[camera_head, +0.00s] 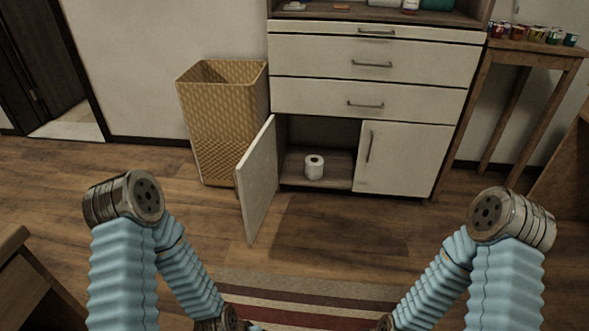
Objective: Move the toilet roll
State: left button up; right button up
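A white toilet roll (314,167) stands upright on the floor of the open lower-left compartment (290,165) of a white cabinet. The compartment's door (259,182) is swung open towards me, to the left of the roll. The right lower door (402,158) is shut. Both my arms show at the bottom of the head view, well short of the cabinet. Neither gripper's fingers can be seen; the arms run out of the bottom of the picture.
A tall woven basket (222,125) stands left of the cabinet. A wooden side table (535,55) with several small cups is at the right. A striped rug (310,290) lies in front of me. Bare wood floor (335,230) lies between rug and cabinet.

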aim_at(314, 163)
jog(key=i+j+u, duration=0.2)
jog(key=i+u, duration=0.25)
jog(key=i, duration=0.4)
jog(key=i+l+u, duration=0.1)
jog(key=i+u, duration=0.3)
jog(key=i, duration=0.5)
